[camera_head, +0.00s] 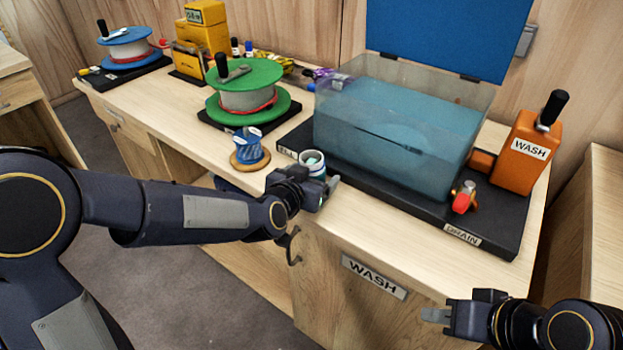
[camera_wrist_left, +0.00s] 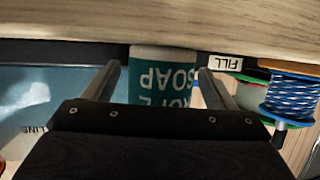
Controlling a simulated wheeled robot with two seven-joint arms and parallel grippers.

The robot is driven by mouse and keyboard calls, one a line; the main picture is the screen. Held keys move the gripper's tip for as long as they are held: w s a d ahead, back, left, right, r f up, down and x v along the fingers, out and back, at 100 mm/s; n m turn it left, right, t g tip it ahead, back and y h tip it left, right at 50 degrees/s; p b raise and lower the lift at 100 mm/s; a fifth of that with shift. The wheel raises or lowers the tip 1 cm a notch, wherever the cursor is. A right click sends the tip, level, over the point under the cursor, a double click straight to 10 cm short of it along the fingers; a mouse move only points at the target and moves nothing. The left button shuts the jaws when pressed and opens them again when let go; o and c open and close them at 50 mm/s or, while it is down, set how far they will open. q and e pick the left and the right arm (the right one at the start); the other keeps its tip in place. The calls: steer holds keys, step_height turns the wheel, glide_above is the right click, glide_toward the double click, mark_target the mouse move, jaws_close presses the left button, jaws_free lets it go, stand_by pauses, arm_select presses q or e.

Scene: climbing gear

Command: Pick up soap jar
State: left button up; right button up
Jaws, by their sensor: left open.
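The soap jar (camera_head: 312,161) is a small white jar with a teal label, standing at the front left edge of the black wash base. It also shows in the left wrist view (camera_wrist_left: 163,80), where the label reads "SOAP" upside down. My left gripper (camera_head: 325,190) is open at the jar. In the left wrist view its two fingers (camera_wrist_left: 158,82) lie on either side of the jar, with small gaps; I cannot tell whether they touch it. My right gripper (camera_head: 432,315) is at the lower right, away from the jar; its finger state is unclear.
A clear wash tank (camera_head: 400,130) with an open blue lid (camera_head: 450,35) stands behind the jar. A blue rope spool (camera_head: 248,148) sits left of it, with a green reel (camera_head: 246,92) behind. An orange WASH unit (camera_head: 527,150) is at right. The front right counter is clear.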

arm_select(q)
steer(key=shift+c, duration=0.2)
steer(key=c, duration=1)
steer(key=shift+c, duration=0.5)
steer(key=shift+r, duration=0.1)
